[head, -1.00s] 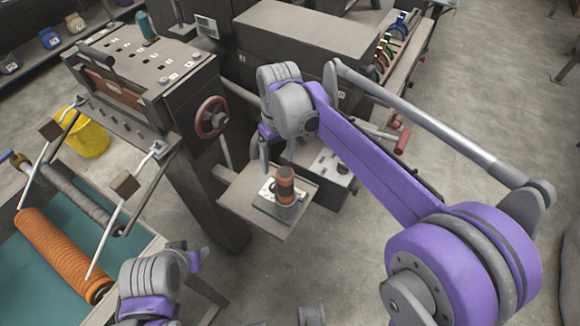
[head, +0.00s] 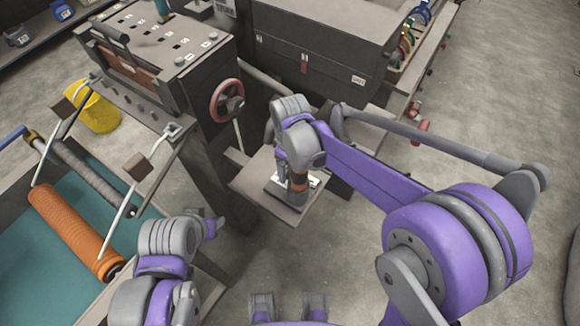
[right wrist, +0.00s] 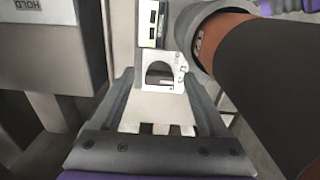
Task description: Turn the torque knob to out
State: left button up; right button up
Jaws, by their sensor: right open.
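What looks like the torque knob (head: 299,187) is an upright cylinder with an orange band, on a white-marked plate (head: 312,183) on a small grey shelf. In the head view my right gripper (head: 291,172) is over it and partly hides it. In the right wrist view the knob (right wrist: 270,75) is large and close at the right edge, beside the right finger and not between the fingers. The open right gripper (right wrist: 160,105) has the marked white plate (right wrist: 163,72) beyond its fingers. My left gripper (head: 206,222) is left of the shelf, its jaws unclear.
The shelf (head: 262,190) projects from a machine with a red handwheel (head: 227,100). An orange roller (head: 75,230) and yellow bucket (head: 98,112) are at left. In the right wrist view a grey block marked HOLD (right wrist: 45,45) is left. Floor is clear in front of the shelf.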

jog(key=shift+f, duration=0.3)
grip_shut()
dwell(0.3)
jog(key=n+b, duration=0.1)
jog(key=n, duration=0.3)
jog(key=shift+w, duration=0.15)
jog(key=shift+w+n+b, duration=0.15)
jog(key=shift+n+b, duration=0.5)
jog(key=shift+n, duration=1.65)
